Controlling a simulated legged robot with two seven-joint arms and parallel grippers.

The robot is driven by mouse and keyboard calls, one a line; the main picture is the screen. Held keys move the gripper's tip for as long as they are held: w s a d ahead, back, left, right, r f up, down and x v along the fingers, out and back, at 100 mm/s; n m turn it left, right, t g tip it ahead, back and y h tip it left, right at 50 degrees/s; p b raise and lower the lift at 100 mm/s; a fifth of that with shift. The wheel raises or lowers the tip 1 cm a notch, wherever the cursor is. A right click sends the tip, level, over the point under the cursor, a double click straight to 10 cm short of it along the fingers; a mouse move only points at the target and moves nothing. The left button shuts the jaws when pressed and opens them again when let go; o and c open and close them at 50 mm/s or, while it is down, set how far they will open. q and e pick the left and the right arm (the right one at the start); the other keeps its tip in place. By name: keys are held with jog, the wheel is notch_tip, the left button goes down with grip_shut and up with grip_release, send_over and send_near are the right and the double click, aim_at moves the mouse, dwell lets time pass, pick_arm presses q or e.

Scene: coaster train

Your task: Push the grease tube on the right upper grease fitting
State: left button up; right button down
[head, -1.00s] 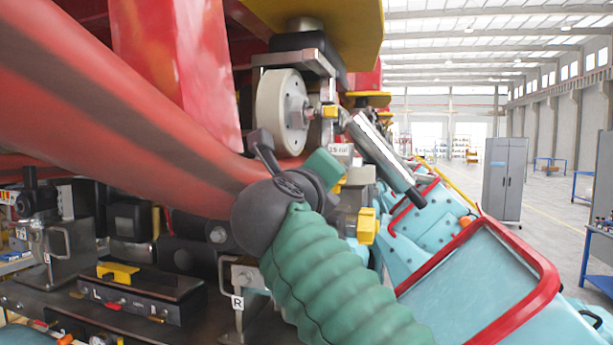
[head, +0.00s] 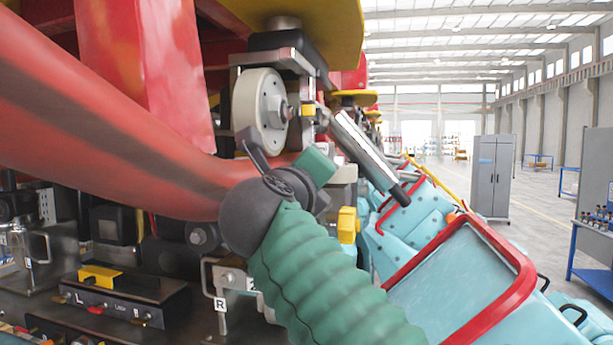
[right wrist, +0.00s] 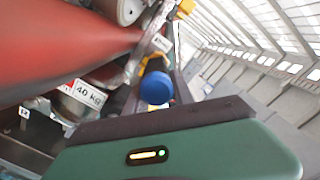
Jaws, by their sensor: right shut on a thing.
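The silver grease tube (head: 365,150) with a black lower end slants from upper left to lower right in the head view. Its upper end is near the yellow-marked fitting (head: 309,108) by the wheel hub; I cannot tell if they touch. My right gripper (head: 325,165) is at the tube, shut on it; its fingers are mostly hidden behind the palm. In the right wrist view a blue round end (right wrist: 156,88) with yellow behind it shows beyond the green palm. I cannot tell if it belongs to the tube. My left gripper is not in view.
A pale wheel (head: 259,112) is behind the gripper. A thick red beam (head: 120,130) crosses on the left. A yellow block (head: 347,225) is below the gripper. Light blue seats with red bars (head: 520,265) are at right. A grey cabinet (head: 493,175) stands far off on open floor.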

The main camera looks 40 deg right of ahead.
jog(key=shift+d, duration=0.1)
jog(key=shift+w+a+r, duration=0.1)
jog(key=shift+w+a, duration=0.2)
jog(key=shift+a, duration=0.1)
jog(key=shift+s+d, duration=0.1)
jog(key=shift+d, duration=0.1)
jog(key=shift+a, duration=0.1)
dwell(0.4)
